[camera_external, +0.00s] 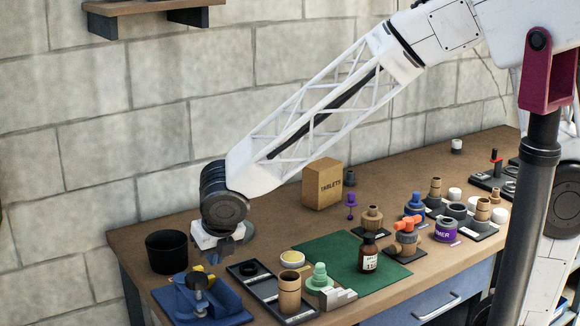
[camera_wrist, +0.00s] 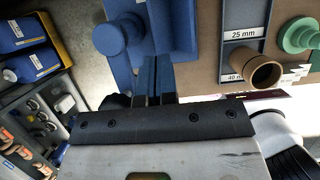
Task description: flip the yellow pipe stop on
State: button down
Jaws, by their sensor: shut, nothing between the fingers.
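The yellow pipe stop (camera_external: 201,269) shows only as a small yellow patch on the blue fixture (camera_external: 228,303) at the near left corner of the bench. A dark round knob partly covers it, and I cannot tell which way it is set. In the wrist view the blue fixture (camera_wrist: 185,25) and its round blue knob (camera_wrist: 118,36) fill the upper middle, with no yellow part visible there. My gripper (camera_external: 224,256) is shut and empty, pointing down just above and behind the fixture. In the wrist view its fingers (camera_wrist: 153,78) lie together over the fixture.
A black pot (camera_external: 166,252) stands left of my gripper. A dark tray (camera_external: 258,288) with a tan pipe fitting (camera_external: 290,292) is just right of the fixture. A green mat (camera_external: 335,262) holds a brown bottle (camera_external: 368,254). A tablets box (camera_external: 322,184) stands near the wall.

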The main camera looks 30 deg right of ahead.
jog(key=x, duration=0.7)
jog(key=shift+w+f, duration=0.1)
jog(key=shift+f, duration=0.3)
jog(key=shift+w+r, duration=0.2)
jog(key=shift+w, duration=1.75)
jog(key=shift+w, duration=0.1)
jog(key=w, duration=0.6)
jog(key=shift+w, duration=0.4)
